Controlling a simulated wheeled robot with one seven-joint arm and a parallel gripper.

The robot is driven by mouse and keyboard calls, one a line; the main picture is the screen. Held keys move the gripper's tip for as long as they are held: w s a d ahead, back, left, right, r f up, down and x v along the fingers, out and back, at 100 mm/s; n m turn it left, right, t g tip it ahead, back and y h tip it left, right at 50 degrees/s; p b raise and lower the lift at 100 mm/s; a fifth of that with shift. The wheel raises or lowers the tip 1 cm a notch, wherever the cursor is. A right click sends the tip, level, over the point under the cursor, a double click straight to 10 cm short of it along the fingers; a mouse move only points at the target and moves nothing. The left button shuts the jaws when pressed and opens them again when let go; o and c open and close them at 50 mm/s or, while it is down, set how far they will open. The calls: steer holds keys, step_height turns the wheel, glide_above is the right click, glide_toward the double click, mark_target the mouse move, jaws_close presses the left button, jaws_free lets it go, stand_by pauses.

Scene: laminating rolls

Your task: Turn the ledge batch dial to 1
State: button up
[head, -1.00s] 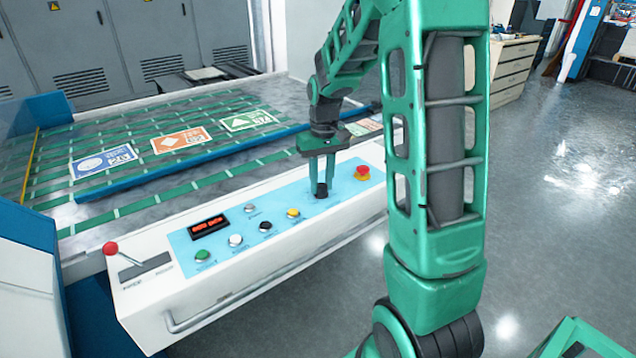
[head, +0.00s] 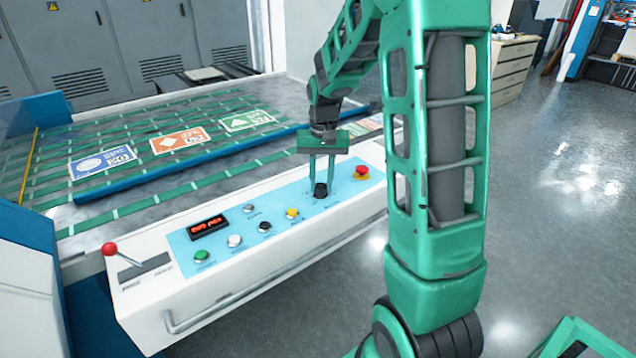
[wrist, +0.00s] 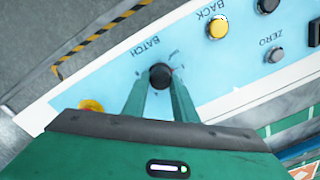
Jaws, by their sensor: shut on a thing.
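The batch dial (head: 320,190) is a black knob on the light blue panel of the white ledge, in the head view. In the wrist view the dial (wrist: 160,76) sits below the word BATCH, which reads upside down, with small marks around it too blurred to read. My gripper (head: 321,186) points down from above, its two green fingers shut on the dial, one on each side. The fingers (wrist: 160,88) also reach the dial in the wrist view. The pointer direction of the dial cannot be made out.
On the panel are a red emergency button (head: 361,172), a yellow button (head: 292,213), a green button (head: 201,257) and a red display (head: 209,227). A red-knobbed lever (head: 109,249) stands at the left. Behind lies a belt bed with printed cards (head: 180,139).

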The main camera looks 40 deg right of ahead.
mark_target(321, 184)
steer(key=shift+a, duration=0.1)
steer(key=o, duration=1)
steer(key=shift+o, duration=0.2)
step_height(321, 184, up, 11)
steer(key=shift+f, duration=0.15)
steer(key=s+a+f, duration=0.1)
steer(key=s+f, duration=0.1)
steer(key=s, duration=1.2)
steer(key=s+a+f, duration=0.2)
steer(key=s, duration=1.3)
steer(key=shift+n, duration=0.3)
